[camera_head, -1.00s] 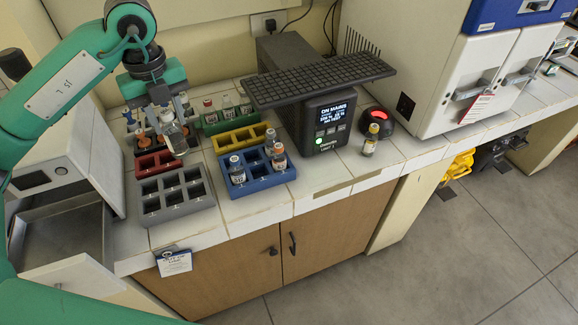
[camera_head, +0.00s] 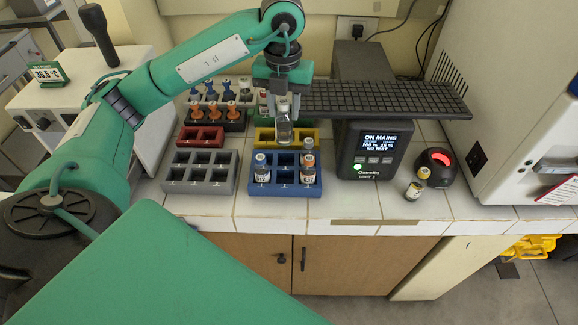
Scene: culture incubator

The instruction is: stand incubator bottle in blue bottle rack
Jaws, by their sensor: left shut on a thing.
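My left gripper (camera_head: 284,97) is shut on a clear bottle (camera_head: 284,131), which hangs upright below the fingers. In the camera_head view the bottle appears just behind the blue bottle rack (camera_head: 286,190), in front of part of the yellow rack; its exact height is hard to tell. My right gripper is not in view.
A yellow rack (camera_head: 265,136) stands behind the blue one, with a grey rack (camera_head: 229,188) and a red rack (camera_head: 187,143) to the left. A screened black unit (camera_head: 372,150) with a dark perforated shelf stands right.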

